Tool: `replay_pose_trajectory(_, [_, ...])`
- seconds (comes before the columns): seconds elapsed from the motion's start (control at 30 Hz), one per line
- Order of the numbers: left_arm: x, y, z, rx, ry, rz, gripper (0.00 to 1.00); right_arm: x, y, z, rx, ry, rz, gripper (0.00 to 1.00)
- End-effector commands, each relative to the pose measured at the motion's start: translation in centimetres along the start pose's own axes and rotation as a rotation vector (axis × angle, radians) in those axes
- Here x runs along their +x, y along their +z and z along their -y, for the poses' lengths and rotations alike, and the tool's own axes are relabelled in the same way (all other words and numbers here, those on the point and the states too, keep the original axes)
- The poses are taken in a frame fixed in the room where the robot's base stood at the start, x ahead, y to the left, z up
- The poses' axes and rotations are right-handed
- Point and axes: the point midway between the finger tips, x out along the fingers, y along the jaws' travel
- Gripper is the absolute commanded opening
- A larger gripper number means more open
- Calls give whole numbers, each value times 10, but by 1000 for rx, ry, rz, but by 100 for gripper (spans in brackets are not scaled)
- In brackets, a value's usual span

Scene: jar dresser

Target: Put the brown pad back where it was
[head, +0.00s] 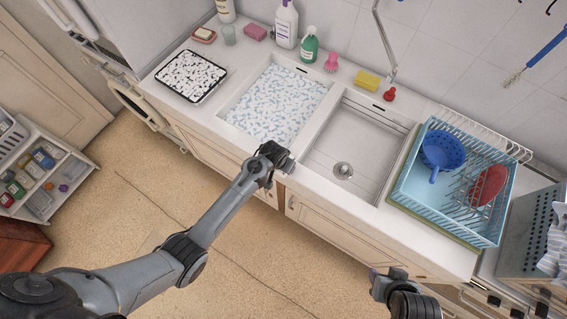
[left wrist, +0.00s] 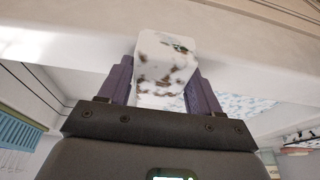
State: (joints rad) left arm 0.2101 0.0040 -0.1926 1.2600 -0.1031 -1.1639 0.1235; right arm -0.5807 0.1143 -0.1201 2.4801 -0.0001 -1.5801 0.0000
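My left gripper (left wrist: 160,85) has its two purple fingers on either side of a small block (left wrist: 166,62), touching it. The block is mostly white, with brown patches showing through, and seems to be the brown pad covered in white stuff. In the head view the left gripper (head: 280,160) is over the counter's front edge, in front of the left basin; the pad cannot be made out there. My right gripper (head: 386,284) is low in the head view, in front of the cabinets, its fingers too unclear to read. No other brown pad shows.
The left basin (head: 272,104) holds white-and-blue foam; the right basin (head: 352,140) is empty. A black-rimmed tray (head: 163,88) with white patches lies left. Bottles, a yellow sponge (head: 367,80) and pink sponge (head: 255,32) line the back. A blue dish rack (head: 420,207) stands right.

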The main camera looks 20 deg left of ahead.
Motion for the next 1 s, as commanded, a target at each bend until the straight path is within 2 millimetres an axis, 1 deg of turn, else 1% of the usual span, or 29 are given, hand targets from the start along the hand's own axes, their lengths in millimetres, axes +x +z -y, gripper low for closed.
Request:
replay_pose_trajectory(0.03, [0, 0, 0, 0, 0, 0, 72, 0, 0, 0, 0, 0, 0, 43])
replay_pose_trajectory(0.1, [0, 0, 0, 0, 0, 0, 82, 0, 0, 0, 0, 0, 0, 43])
replay_pose_trajectory(0.4, [-1, -1, 0, 0, 0, -1, 82, 0, 0, -1, -3, 2, 0, 43])
replay_pose_trajectory(0.57, [-10, -2, 0, 0, 1, -3, 82, -2, 0, -2, -8, 6, 1, 43])
replay_pose_trajectory(0.67, [-22, -2, 0, 0, 1, -3, 82, -3, 0, -2, -10, 8, 1, 43])
replay_pose_trajectory(0.77, [-38, -2, 0, 1, 1, -3, 82, -5, -1, -2, -10, 8, 1, 43])
replay_pose_trajectory(1.0, [-82, -2, 0, -1, 1, -3, 82, -6, -2, -2, -9, 7, 1, 43])
